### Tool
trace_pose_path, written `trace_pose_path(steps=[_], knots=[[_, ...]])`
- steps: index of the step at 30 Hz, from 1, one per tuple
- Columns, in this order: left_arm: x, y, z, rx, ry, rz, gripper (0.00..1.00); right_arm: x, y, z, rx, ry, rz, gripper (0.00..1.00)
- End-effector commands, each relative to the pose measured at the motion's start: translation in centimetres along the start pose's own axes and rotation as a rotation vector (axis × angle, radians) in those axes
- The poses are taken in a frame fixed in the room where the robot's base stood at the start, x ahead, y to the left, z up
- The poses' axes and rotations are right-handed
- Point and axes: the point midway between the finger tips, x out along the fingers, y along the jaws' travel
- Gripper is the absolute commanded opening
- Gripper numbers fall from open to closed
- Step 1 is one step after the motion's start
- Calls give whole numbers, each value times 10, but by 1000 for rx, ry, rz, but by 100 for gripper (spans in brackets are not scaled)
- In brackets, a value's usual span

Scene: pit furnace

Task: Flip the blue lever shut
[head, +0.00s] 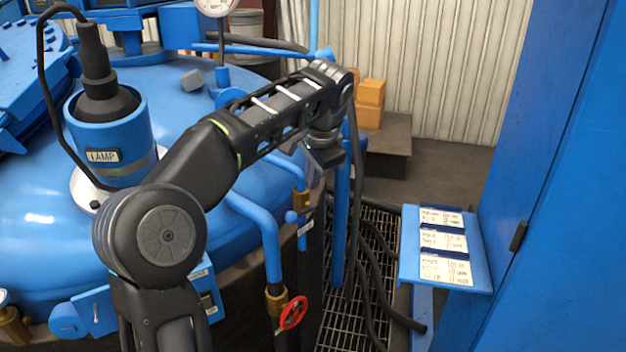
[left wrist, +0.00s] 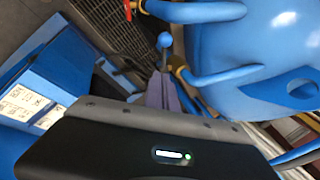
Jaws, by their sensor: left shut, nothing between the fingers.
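The blue lever (head: 291,216) shows in the head view as a small ball-ended handle beside a brass valve (head: 301,199) on a thin blue pipe at the furnace's right side. Its round blue knob also shows in the left wrist view (left wrist: 165,41), just beyond the fingertips. My left gripper (head: 314,181) points down above and slightly right of the lever. In the left wrist view its fingers (left wrist: 163,76) are together and empty. I cannot tell whether they touch the lever, whose stem is partly hidden. My right gripper is not in view.
The blue furnace (head: 235,262) and its pipes fill the left. A blue shelf with labels (head: 407,262) and a tall blue panel (head: 545,190) stand right.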

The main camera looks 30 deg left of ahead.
Motion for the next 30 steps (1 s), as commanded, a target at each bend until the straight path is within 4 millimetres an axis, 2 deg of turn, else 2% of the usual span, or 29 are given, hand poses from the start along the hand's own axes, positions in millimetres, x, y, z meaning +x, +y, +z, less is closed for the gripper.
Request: trace_pose_path(steps=[1,8,12,18,30], knots=[[17,2,2,-2,-2,3,0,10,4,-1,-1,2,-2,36],[58,0,1,0,-4,3,0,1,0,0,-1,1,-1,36],[74,-1,16,-3,-2,0,0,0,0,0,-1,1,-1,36],[86,-1,27,-2,0,0,0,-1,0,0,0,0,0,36],[88,0,29,-2,3,-1,0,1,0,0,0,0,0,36]])
